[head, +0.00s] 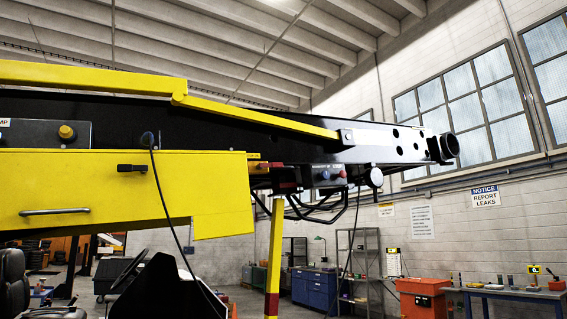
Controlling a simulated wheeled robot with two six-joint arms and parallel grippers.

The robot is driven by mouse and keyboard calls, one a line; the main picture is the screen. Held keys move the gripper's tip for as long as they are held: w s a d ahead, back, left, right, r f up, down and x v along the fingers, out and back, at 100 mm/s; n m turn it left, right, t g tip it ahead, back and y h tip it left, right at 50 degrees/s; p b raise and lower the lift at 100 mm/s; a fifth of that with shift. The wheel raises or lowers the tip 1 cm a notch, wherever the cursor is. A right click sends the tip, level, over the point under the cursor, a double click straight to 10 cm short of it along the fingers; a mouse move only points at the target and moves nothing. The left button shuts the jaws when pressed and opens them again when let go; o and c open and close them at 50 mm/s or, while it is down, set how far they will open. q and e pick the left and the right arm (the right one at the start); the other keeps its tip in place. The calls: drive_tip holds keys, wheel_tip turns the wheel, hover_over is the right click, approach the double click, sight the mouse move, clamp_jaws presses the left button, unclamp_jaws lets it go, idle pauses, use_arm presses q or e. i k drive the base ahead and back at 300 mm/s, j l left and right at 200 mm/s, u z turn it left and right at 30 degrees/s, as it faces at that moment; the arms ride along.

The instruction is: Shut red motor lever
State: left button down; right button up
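Small red parts sit under the black boom of the belt loader: a dark red block (288,186), a reddish piece (261,166) just left of it, and a round red knob (341,174) on a grey control box (325,175). They are too small to tell which is the red motor lever, or whether it is open or shut. Neither of my grippers shows in the head view.
The yellow side panel (110,185) with a black latch (132,168) fills the left. A yellow post (274,260) stands below the boom, and a black cable (166,210) hangs before the panel. An orange cabinet (423,298) and a workbench (505,293) stand at lower right.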

sight(260, 165)
drive_tip(key=i+l, duration=0.35)
drive_tip(key=l, duration=0.15)
drive_tip(key=i+l, duration=0.75)
drive_tip(key=l, duration=0.2)
drive_tip(key=i+l+u, duration=0.1)
drive_tip(key=i+l, duration=0.6)
drive_tip(key=l, duration=0.25)
drive_tip(key=i+l, duration=0.35)
drive_tip(key=l, duration=0.2)
